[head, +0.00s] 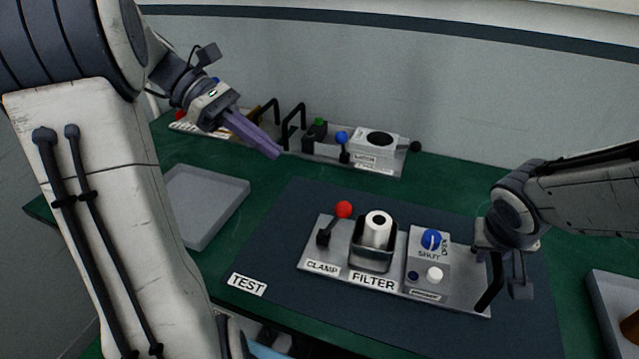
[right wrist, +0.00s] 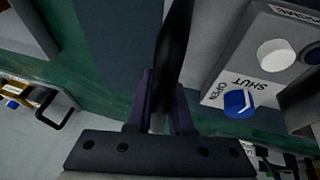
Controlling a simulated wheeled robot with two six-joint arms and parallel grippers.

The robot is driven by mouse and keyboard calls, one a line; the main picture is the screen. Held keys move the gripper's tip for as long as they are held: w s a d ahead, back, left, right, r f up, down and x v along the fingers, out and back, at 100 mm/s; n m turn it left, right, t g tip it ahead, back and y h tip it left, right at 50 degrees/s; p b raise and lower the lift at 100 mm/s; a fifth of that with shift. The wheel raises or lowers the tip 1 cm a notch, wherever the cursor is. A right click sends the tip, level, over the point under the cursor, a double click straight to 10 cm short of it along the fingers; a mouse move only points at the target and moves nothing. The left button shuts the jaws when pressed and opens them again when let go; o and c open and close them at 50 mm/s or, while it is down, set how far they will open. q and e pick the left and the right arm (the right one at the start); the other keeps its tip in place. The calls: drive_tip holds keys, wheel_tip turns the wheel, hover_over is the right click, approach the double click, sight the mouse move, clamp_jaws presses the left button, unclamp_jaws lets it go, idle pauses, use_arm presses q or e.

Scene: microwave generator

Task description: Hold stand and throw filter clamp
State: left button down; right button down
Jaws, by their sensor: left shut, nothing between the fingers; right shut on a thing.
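The grey test stand (head: 463,290) lies on the dark mat, with labels CLAMP and FILTER. The clamp lever, with a red knob (head: 344,209), leans up to the right from its black pivot. A white cylindrical filter (head: 378,232) stands upright in its grey cup. My right gripper (head: 497,262) is shut on the stand's black handle (head: 491,284) at the right end; the handle also runs between the fingers in the right wrist view (right wrist: 176,40). My left gripper (head: 274,153) is shut and empty, in the air above the back of the table, away from the clamp.
On the stand, a box has a blue SHUT/OPEN knob (head: 431,239) and a white button. A second panel with handles (head: 370,150) lies at the back. A grey tray (head: 205,205) is at left; another tray (head: 612,300) is at right. A TEST label (head: 247,284) marks the mat.

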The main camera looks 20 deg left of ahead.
drive_tip(key=shift+w, duration=0.1)
use_arm(q)
drive_tip(key=d+f, duration=0.9)
drive_tip(key=f, duration=0.1)
idle(0.3)
drive_tip(key=shift+w, duration=0.1)
drive_tip(key=shift+d, duration=0.2)
idle(1.7)
drive_tip(key=shift+d, duration=0.35)
drive_tip(key=shift+a+r, duration=0.35)
drive_tip(key=shift+r, duration=0.3)
drive_tip(key=shift+a+r, duration=0.35)
drive_tip(key=shift+r, duration=0.35)
drive_tip(key=shift+a+r, duration=0.35)
drive_tip(key=shift+r, duration=0.3)
